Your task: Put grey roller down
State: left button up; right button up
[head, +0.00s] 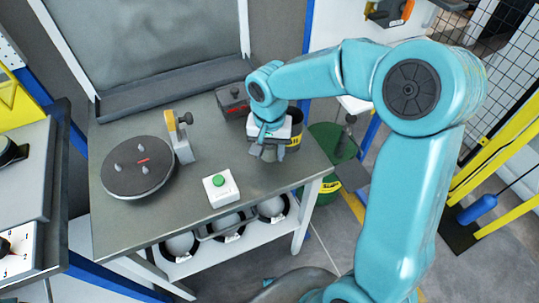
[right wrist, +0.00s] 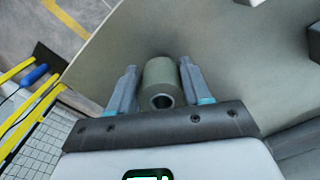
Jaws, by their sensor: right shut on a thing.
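The grey roller (right wrist: 160,80) is a short hollow cylinder between the two fingers of my right gripper (right wrist: 158,88) in the right wrist view. Its open end faces the camera. In the head view my right gripper (head: 268,152) points down over the right part of the grey table (head: 240,158), shut on the roller. The gripper mostly hides the roller there. I cannot tell whether the roller touches the tabletop. My left gripper is not in view.
A round black turntable (head: 125,180) with pegs stands at the left. A device with an orange handle (head: 181,140), a green-button box (head: 221,188) and a dark box (head: 232,100) are nearby. A dark cylinder (head: 295,128) stands close behind my right gripper. The table's front right is clear.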

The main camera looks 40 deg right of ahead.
notch_tip(320, 180, down, 3)
jog(key=shift+w+r, duration=0.15)
jog(key=shift+r, duration=0.05)
jog(key=o, duration=1.1)
jog(key=shift+f, duration=0.15)
